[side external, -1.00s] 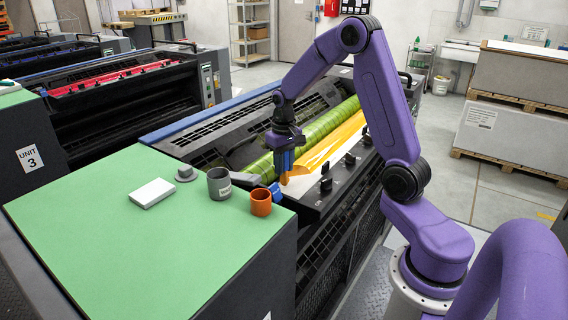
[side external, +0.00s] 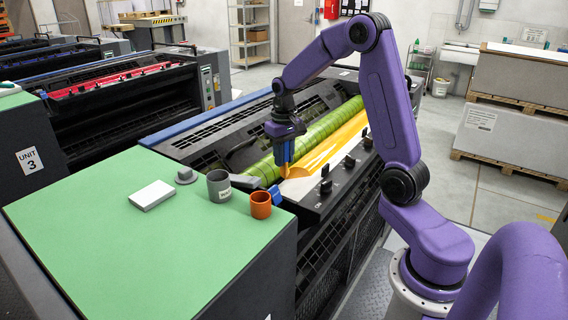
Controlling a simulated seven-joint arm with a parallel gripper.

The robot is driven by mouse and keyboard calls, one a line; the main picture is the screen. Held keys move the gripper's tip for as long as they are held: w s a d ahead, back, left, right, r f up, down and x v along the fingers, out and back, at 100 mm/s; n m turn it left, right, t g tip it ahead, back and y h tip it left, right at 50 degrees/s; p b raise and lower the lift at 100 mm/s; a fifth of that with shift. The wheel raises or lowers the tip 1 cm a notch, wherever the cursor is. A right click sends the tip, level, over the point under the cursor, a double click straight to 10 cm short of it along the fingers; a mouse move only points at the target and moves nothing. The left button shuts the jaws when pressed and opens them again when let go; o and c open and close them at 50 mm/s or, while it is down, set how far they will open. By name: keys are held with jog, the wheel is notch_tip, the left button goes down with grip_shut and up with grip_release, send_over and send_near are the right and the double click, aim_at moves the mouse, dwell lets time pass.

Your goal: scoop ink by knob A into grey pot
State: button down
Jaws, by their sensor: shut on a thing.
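My gripper (side external: 284,151) is above the near end of the ink trough, shut on a small blue scoop-like tool (side external: 284,160) that is hard to tell from the fingers. Yellow-orange shows at its lower end, close over the ink; I cannot tell whether it touches. The yellow-orange ink (side external: 325,153) lies along the trough beside the green roller. Black knobs stand on the ledge: a near one (side external: 326,186), a middle one (side external: 350,162) and a far one (side external: 367,139); their letters are too small to read.
An orange pot (side external: 261,205) stands right of the grey pot, near the edge of the green top (side external: 130,235). A grey knobbed piece (side external: 185,176) and a white block (side external: 152,195) lie to the left. A blue piece (side external: 275,194) sits at the trough's near end.

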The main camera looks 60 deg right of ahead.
jog(key=shift+r, duration=3.45)
jog(key=w+a+r, duration=0.2)
jog(key=a+r, duration=0.3)
jog(key=a, duration=0.5)
jog(key=w+a+r, duration=0.3)
jog(key=a+r, duration=0.1)
jog(key=a, duration=0.7)
jog(key=shift+s+f, duration=0.2)
jog(key=shift+f, duration=4.65)
notch_tip(320, 180, up, 10)
